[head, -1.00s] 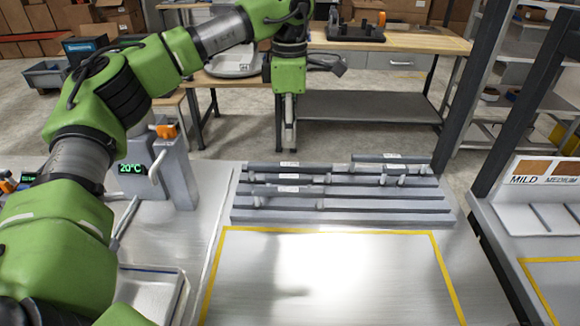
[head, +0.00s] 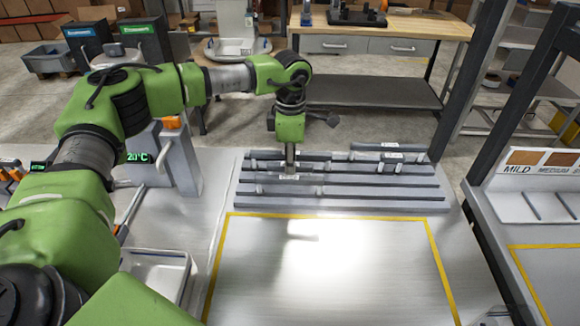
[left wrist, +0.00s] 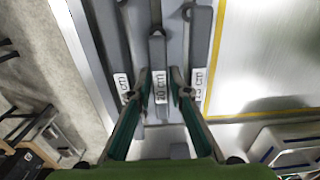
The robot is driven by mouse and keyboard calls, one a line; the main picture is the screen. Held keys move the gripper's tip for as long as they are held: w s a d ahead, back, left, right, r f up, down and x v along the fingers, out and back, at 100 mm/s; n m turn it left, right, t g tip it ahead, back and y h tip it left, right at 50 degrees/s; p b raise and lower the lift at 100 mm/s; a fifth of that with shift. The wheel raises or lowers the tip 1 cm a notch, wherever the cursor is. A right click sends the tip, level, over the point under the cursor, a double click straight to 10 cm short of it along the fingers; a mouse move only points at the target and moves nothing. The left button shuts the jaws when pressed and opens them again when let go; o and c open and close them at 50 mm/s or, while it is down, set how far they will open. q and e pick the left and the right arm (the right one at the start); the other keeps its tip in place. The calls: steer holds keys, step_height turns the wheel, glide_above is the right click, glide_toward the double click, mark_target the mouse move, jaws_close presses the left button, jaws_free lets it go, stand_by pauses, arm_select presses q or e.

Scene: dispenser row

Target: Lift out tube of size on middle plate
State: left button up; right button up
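A grey stepped rack (head: 340,206) holds several grey tubes with white labels, lying lengthwise on its levels. My left gripper (head: 290,170) points down over the left part of the rack. In the left wrist view, the gripper (left wrist: 161,78) is open, one finger on each side of a middle labelled tube (left wrist: 158,52), with small gaps showing. Another label (left wrist: 122,84) lies left of the fingers, and a tube with a label (left wrist: 197,82) lies right of them. The label print is too small to read surely. My right gripper is not in view.
A yellow-bordered area (head: 330,270) in front of the rack is clear. A grey stand with a 20°C display (head: 139,157) and a tray (head: 155,277) are at left. A dark upright post (head: 455,105) and a MILD/MEDIUM panel (head: 535,180) are at right.

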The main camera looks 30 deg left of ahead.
arm_select(q)
steer(key=shift+f, duration=0.25)
steer(key=shift+f, duration=0.2)
stand_by(0.4)
jaws_close()
